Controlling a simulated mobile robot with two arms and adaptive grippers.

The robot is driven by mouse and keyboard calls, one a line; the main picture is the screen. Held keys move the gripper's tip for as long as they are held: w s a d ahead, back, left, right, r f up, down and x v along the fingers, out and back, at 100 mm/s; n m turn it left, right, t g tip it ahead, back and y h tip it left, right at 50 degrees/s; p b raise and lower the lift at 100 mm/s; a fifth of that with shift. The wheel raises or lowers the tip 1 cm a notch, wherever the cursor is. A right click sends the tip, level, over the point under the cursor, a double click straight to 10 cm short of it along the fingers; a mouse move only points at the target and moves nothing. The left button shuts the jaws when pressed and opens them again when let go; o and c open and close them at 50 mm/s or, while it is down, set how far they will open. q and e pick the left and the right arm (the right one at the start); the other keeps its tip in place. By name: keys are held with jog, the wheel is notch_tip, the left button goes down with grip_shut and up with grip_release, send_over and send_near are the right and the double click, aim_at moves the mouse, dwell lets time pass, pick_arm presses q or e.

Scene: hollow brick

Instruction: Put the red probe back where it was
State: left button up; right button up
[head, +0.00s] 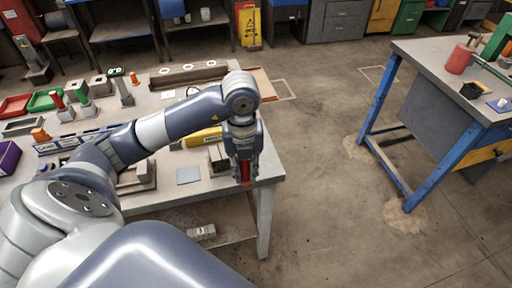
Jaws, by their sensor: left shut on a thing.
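My left gripper (243,157) points down at the front right corner of the workbench (225,186). It is shut on the red probe (245,174), which shows as a narrow red piece between and below the fingers. The gripper hides most of it. A brown-grey block, perhaps the hollow brick (217,158), stands just left of the gripper. Its openings are too small to make out. I cannot tell whether the probe touches the bench or the block. My right gripper is out of view.
Several colored pegs on blocks stand at the bench's left, with a green tray (45,100) and a red tray (14,105). A yellow piece (204,137) and a grey plate (188,175) lie near the block. Floor is open right of the bench, up to a blue-legged table (440,50).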

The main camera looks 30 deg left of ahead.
pick_arm(q)
jog(key=w+a+p, duration=0.1)
jog(key=w, duration=0.2)
jog(key=w+a+p, duration=0.1)
jog(key=w+a, duration=0.1)
jog(key=w, duration=0.2)
jog(key=w+a+f+p, duration=0.1)
jog(key=w, duration=0.3)
jog(key=shift+w+a, duration=0.2)
jog(key=shift+w, duration=0.05)
jog(key=shift+w+f, duration=0.1)
notch_tip(320, 180, down, 3)
jog(key=shift+r+p, duration=0.2)
jog(key=shift+p, duration=0.55)
jog(key=shift+f, duration=0.4)
jog(key=shift+f, duration=0.1)
jog(key=shift+f, duration=0.15)
jog(key=o, duration=0.9)
jog(key=shift+o, duration=0.2)
